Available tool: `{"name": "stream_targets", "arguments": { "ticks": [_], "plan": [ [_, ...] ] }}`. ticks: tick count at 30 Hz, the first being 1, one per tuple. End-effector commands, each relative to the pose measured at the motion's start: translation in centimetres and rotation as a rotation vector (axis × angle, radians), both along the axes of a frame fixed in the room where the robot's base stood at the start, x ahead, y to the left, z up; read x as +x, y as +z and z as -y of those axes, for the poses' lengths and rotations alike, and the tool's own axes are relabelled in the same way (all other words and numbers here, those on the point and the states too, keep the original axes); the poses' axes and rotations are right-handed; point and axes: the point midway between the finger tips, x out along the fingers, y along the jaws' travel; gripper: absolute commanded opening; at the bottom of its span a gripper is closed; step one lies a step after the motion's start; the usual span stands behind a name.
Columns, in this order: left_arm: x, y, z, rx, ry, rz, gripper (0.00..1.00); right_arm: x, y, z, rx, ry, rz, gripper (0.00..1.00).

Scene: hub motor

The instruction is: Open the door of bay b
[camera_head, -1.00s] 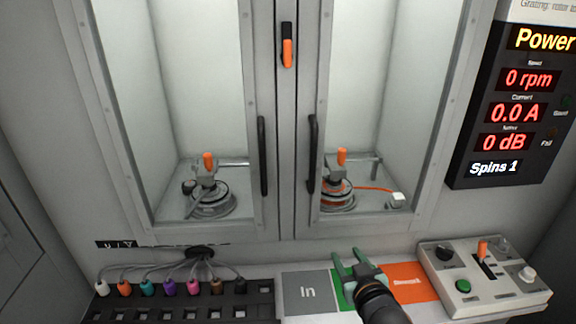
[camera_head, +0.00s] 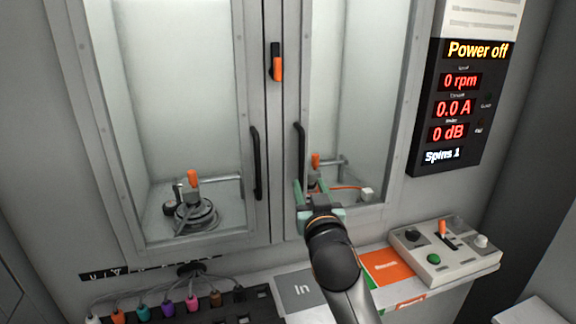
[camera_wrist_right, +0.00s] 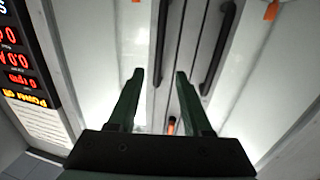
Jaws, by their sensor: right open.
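Two glazed doors stand side by side, both shut: the left door (camera_head: 250,220) and the right door (camera_head: 372,212). I see no letter telling which is bay b. The left door has a black bar handle (camera_head: 256,165); the right door has another (camera_head: 299,150). A black and orange latch (camera_head: 277,62) sits on the post between them. My right gripper (camera_head: 310,186) is open and empty in front of the right door, below its handle. In the wrist view its jaws (camera_wrist_right: 160,76) point toward the right handle (camera_wrist_right: 160,45), apart from it; the left handle (camera_wrist_right: 218,50) is beside it. My left gripper is not in view.
Motor fixtures with orange knobs show behind the glass, one at left (camera_head: 195,210). A shelf below holds coloured plugs (camera_head: 142,311), a grey In pad (camera_head: 301,289), an orange pad (camera_head: 388,266) and a control box (camera_head: 445,248). The display (camera_head: 455,105) reads Power off.

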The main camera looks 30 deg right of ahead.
Motion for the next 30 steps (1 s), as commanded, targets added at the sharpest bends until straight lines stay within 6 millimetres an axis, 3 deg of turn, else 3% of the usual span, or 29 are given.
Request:
{"name": "stream_targets", "arguments": {
  "ticks": [7,21,30],
  "plan": [
    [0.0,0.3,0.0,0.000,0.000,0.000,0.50,1.2,0.5,0.7,0.002,-0.007,0.006,0.50],
    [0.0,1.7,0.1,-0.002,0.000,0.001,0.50,8.4,0.5,4.0,0.001,-0.006,0.005,0.50],
    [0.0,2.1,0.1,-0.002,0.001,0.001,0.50,11.0,0.4,5.2,0.002,-0.006,0.006,0.50]
  ]
}}
